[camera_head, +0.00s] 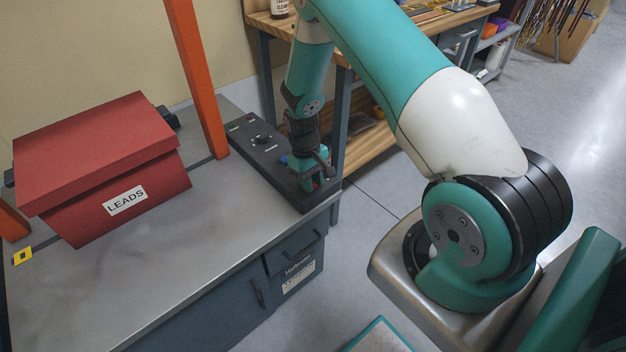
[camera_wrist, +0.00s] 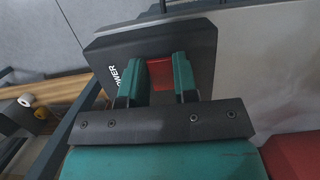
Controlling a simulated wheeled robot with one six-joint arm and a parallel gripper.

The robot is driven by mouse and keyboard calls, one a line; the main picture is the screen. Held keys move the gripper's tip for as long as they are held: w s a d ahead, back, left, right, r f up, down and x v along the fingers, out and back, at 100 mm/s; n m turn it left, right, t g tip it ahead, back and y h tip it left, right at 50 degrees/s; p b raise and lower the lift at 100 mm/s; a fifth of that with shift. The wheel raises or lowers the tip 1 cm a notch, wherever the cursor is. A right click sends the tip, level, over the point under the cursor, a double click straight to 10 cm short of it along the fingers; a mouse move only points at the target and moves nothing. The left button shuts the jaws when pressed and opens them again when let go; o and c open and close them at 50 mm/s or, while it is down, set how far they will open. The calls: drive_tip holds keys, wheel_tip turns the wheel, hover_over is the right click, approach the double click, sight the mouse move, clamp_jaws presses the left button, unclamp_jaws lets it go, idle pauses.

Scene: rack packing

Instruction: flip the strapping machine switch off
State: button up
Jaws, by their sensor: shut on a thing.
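The strapping machine's dark control panel (camera_head: 262,148) lies along the right end of the grey metal bench, with small knobs on it. My gripper (camera_head: 311,180) points down at the panel's near end. In the wrist view, the red power switch (camera_wrist: 160,74) sits on the panel beside the white "POWER" lettering (camera_wrist: 128,76). The two teal fingers of my gripper (camera_wrist: 161,80) are closed on either side of the switch. The fingers hide part of the switch, and I cannot tell which way it is set.
A red box labelled "LEADS" (camera_head: 100,165) stands on the metal bench (camera_head: 200,260), left of the orange post (camera_head: 195,75). A wooden workbench (camera_head: 350,50) stands behind my arm. The front middle of the metal bench is clear.

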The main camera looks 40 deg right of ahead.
drive_tip(key=shift+g, duration=0.3)
drive_tip(key=o, duration=0.9)
drive_tip(key=shift+w+r, duration=0.1)
drive_tip(key=v, duration=1.7)
drive_tip(key=shift+a+r, duration=0.1)
drive_tip(key=shift+r, duration=0.05)
